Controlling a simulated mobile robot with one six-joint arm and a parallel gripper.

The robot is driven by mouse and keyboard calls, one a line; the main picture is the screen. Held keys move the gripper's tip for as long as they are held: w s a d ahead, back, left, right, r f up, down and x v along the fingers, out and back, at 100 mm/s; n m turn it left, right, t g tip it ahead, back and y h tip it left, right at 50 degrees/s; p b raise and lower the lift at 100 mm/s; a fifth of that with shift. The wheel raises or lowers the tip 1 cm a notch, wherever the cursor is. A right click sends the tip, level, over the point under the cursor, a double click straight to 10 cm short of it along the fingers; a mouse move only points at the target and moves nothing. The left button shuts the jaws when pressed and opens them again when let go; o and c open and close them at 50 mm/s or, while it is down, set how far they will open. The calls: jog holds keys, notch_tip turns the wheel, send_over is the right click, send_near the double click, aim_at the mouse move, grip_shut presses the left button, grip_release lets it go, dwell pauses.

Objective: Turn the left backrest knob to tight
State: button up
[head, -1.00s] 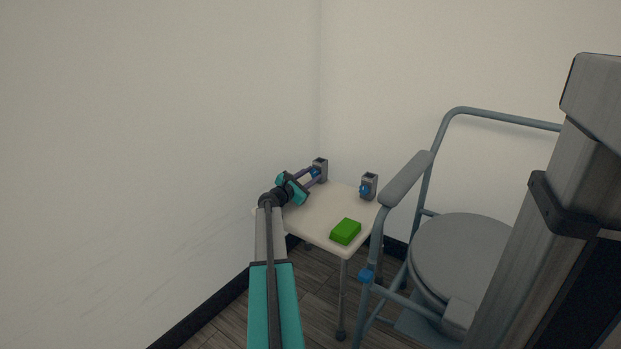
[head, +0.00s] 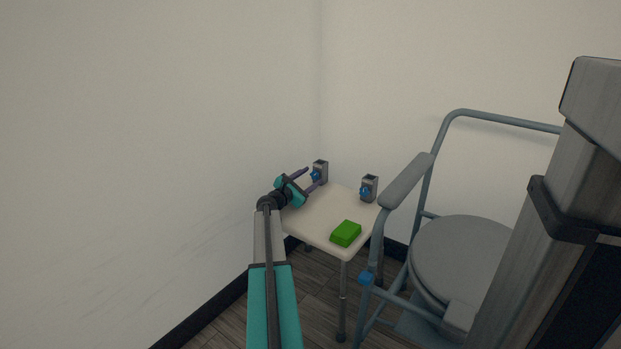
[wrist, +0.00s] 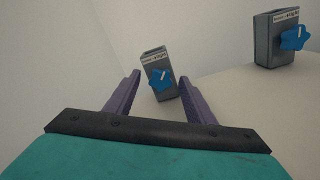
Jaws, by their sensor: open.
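The left backrest knob (head: 315,176) is a blue star-shaped knob with a white mark, on the front of a grey bracket (head: 321,166) at the back left of a cream seat (head: 310,222). In the wrist view the left knob (wrist: 161,79) lies beyond and between my fingertips, with the label above it only partly readable. My gripper (head: 310,178) has two purple fingers, open and empty, apart from the knob. It also shows in the wrist view (wrist: 164,82). The right knob (head: 364,191) is a similar blue one on a second bracket (head: 371,183).
A green block (head: 346,233) lies near the seat's front edge. A grey commode-like chair (head: 465,250) with an armrest (head: 407,181) stands close on the right. Walls (head: 200,110) meet in the corner behind and left of the seat. The middle of the seat is clear.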

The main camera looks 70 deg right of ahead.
jog(key=p+v, duration=0.4)
jog(key=v, duration=0.7)
jog(key=shift+a+r, duration=0.15)
jog(key=shift+a, duration=0.15)
jog(key=shift+w+a, duration=0.25)
jog(key=shift+a, duration=0.4)
jog(key=shift+p, duration=0.55)
jog(key=shift+n+p, duration=0.3)
jog(key=shift+p, duration=0.1)
jog(key=n+p, duration=0.1)
jog(key=p, duration=0.2)
jog(key=shift+w+a+r+n, duration=0.1)
jog(key=shift+r+n, duration=0.05)
jog(key=shift+n, duration=0.25)
jog(key=shift+a+n+p, duration=0.15)
jog(key=shift+n+p, duration=0.55)
jog(key=shift+p, duration=0.55)
jog(key=shift+a+f+n+p, duration=0.1)
jog(key=shift+f+n+p, duration=0.2)
jog(key=shift+f+p, duration=0.1)
